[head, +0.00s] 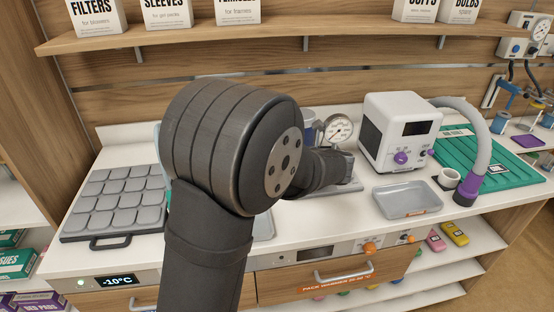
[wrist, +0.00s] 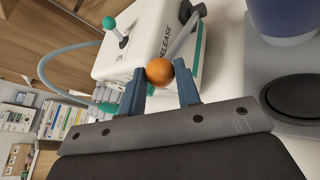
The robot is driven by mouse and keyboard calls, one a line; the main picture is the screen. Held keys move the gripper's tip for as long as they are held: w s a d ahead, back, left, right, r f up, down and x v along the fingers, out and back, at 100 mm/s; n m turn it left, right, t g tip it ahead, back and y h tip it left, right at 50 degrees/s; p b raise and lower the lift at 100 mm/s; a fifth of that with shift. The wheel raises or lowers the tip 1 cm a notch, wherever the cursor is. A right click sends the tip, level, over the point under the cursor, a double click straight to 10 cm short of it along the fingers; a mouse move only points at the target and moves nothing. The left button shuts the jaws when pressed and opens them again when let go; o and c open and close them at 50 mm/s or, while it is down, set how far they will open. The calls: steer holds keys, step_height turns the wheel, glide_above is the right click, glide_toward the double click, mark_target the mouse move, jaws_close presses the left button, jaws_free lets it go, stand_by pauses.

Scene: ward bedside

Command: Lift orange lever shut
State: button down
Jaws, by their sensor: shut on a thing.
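In the wrist view, the orange lever's round knob (wrist: 159,71) sits between the two blue fingers of my gripper (wrist: 160,82). My gripper is shut on this knob. A grey metal lever rod (wrist: 182,40) runs up and to the right from the knob, beside a white housing (wrist: 140,42) marked "RELEASE" and "ON". A small lever with a teal knob (wrist: 109,23) stands on the same housing. In the head view my arm hides the orange lever and my fingers.
A pressure gauge (head: 338,129) stands just behind my arm, left of a white machine (head: 398,133) with a purple dial. A grey tray (head: 407,200) lies in front of it. A grey padded tray (head: 118,203) is at left. In the wrist view, a dark blue vessel (wrist: 285,15) is close on the right.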

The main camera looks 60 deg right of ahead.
steer(key=shift+w+d+r, duration=0.1)
steer(key=shift+d+r, duration=0.05)
steer(key=shift+r, duration=0.4)
steer(key=c, duration=1.1)
jaws_free()
steer(key=shift+o, duration=0.2)
steer(key=shift+f, duration=0.1)
steer(key=v, duration=1.7)
steer(key=shift+s, duration=0.25)
